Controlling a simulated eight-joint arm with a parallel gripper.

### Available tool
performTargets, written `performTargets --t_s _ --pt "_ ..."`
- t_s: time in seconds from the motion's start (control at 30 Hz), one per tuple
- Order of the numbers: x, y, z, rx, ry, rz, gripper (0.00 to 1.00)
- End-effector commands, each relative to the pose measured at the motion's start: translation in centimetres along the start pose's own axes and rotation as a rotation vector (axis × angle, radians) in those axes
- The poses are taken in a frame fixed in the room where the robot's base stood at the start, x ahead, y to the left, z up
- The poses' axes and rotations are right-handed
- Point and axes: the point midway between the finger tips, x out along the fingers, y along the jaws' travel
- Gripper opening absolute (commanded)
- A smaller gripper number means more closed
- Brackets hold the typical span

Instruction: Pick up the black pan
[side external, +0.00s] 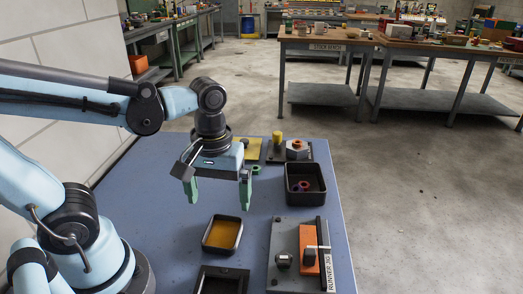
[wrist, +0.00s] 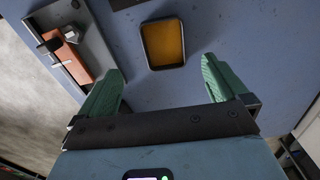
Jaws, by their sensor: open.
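A shallow black pan (side external: 219,251) with an amber-yellow inside lies on the blue table, below my gripper in the side view. It shows whole in the wrist view (wrist: 165,67), beyond the fingertips. A second black, open tray (side external: 222,270) is cut by the bottom edge of the side view. A deeper black bin (side external: 305,199) holding small reddish parts stands to the right. I cannot tell for certain which is the named pan. My gripper (side external: 218,204) has green fingers spread wide and hangs above the table, apart from the amber-bottomed pan, with nothing between the fingers.
A grey jig plate (side external: 283,240) with an orange block (side external: 309,250) and a label is right of the pan. A yellow plate (side external: 250,149), a yellow peg (side external: 277,139) and a metal nut (side external: 297,149) are behind. The table around the amber-bottomed pan is bare on its left.

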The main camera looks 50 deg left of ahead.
Motion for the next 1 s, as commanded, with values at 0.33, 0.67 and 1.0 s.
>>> performTargets --t_s 0.33,0.67,1.0 --pt "3.9 0.0 0.0 0.003 0.002 0.002 1.00" --pt "5.8 0.0 0.0 0.004 0.003 0.003 1.00" --pt "7.9 -0.3 0.0 0.004 0.003 0.003 1.00"
